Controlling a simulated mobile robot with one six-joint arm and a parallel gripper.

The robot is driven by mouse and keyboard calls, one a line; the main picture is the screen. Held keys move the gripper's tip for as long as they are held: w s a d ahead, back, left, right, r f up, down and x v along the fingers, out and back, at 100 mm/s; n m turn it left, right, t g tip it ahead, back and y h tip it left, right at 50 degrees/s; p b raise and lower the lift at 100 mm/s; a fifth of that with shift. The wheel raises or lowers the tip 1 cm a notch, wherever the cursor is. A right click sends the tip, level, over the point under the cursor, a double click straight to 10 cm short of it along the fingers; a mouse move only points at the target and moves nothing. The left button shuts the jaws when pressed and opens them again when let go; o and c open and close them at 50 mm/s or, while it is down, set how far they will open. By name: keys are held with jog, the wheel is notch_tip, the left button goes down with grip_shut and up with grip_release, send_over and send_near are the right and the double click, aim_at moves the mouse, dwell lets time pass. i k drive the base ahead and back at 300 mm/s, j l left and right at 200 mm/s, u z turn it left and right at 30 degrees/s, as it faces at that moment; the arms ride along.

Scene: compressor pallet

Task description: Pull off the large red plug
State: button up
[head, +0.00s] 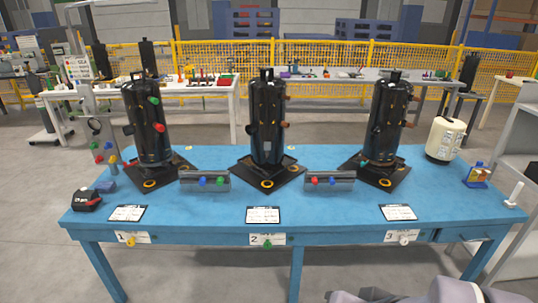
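A red plug (159,128) sits on the right side of the left black compressor (145,110), below a green plug (154,100). It is the largest red plug I can make out. The compressor stands upright on its black base plate (152,184) on the blue table (215,212). My gripper is not in view. Only grey rounded parts, probably of my arm, show at the bottom right edge, well apart from the plug.
Two more black compressors (267,115) (388,118) stand at the middle and right. Two grey trays (204,189) (330,189) hold small coloured plugs between them. A plug stand (103,150) is at the left. A cream canister (445,138) stands at the right.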

aim_at(159, 127)
jog(key=i+j+u, duration=0.15)
jog(key=i+j, duration=0.3)
jog(key=i+j+u, duration=0.15)
jog(key=i+j, duration=0.3)
jog(key=i+j+u, duration=0.15)
jog(key=i+j, duration=0.2)
jog(key=i, duration=0.15)
jog(key=i+j+u, duration=0.15)
jog(key=i+j, duration=0.15)
jog(key=i, duration=0.2)
